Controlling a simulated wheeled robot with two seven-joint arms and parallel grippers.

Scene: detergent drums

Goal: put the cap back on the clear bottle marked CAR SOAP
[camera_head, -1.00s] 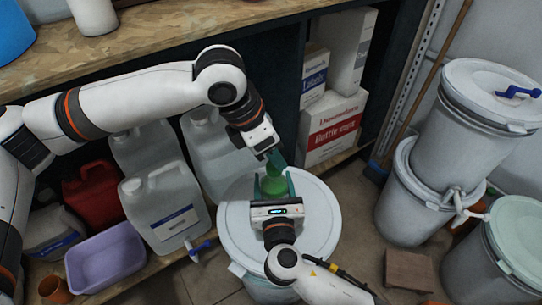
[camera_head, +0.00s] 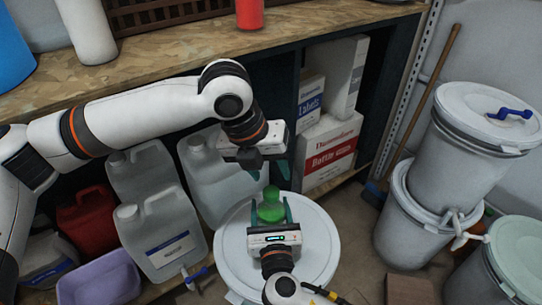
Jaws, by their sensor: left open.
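The small bottle (camera_head: 271,212) holds green liquid and stands upright on the white lid of a drum (camera_head: 318,240). Its marking is not readable from here. A darker green piece that looks like the cap (camera_head: 271,192) sits on top of the bottle; whether it is fully seated I cannot tell. My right gripper (camera_head: 271,216) comes from the near side, with its teal fingers on both sides of the bottle, shut on it. My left gripper (camera_head: 267,170) is open and empty, a little above and behind the cap, apart from it.
Large clear jugs (camera_head: 163,235), a red can (camera_head: 85,215) and a purple tub (camera_head: 100,280) stand on the low shelf at left. Boxes (camera_head: 328,150) stand behind. Stacked drums (camera_head: 425,215) are at right. The wooden bench top (camera_head: 180,55) lies above, behind my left arm.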

